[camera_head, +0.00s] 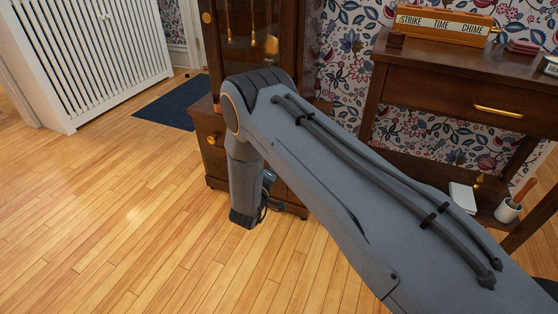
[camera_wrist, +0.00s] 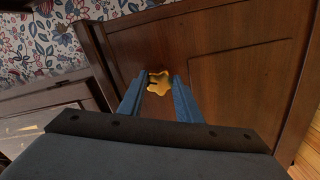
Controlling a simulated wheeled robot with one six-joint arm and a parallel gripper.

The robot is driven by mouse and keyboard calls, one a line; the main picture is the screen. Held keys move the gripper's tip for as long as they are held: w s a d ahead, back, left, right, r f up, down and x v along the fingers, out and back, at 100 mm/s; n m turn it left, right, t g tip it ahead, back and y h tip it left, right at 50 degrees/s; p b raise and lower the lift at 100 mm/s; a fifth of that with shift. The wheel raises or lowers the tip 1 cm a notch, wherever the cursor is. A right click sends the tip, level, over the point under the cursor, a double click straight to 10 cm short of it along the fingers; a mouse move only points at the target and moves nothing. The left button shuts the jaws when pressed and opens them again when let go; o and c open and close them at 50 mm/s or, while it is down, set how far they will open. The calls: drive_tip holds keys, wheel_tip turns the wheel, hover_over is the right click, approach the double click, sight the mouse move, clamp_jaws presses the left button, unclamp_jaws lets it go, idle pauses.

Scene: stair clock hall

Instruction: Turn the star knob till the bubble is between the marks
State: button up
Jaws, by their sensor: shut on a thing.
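The star knob (camera_wrist: 159,85) is gold, with rounded points, on a dark wooden panel in the wrist view. My gripper (camera_wrist: 157,79) has its two blue fingers on either side of the knob and is shut on it. A small dark spot or slot shows on the knob's left part. In the head view my arm hides the fingers and their contact with the knob. The bubble and its marks are not visible in either view.
The dark wooden clock case (camera_head: 204,48) stands beyond my arm. A wooden side table (camera_head: 470,88) stands at right, carrying a "STRIKE TIME CHIME" box (camera_head: 440,24). A white slatted cover (camera_head: 85,50) and blue mat (camera_head: 168,103) lie left. The wooden floor (camera_head: 110,220) is clear at front left.

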drive_tip(key=shift+a+r+n+p, duration=0.1)
drive_tip(key=shift+n+p, duration=0.4)
drive_tip(key=shift+n, duration=2.8)
drive_tip(key=shift+a+r+n+p, duration=0.1)
drive_tip(key=shift+n+p, duration=0.4)
drive_tip(key=shift+n, duration=2.8)
drive_tip(key=o, duration=1)
drive_tip(key=shift+d, duration=0.1)
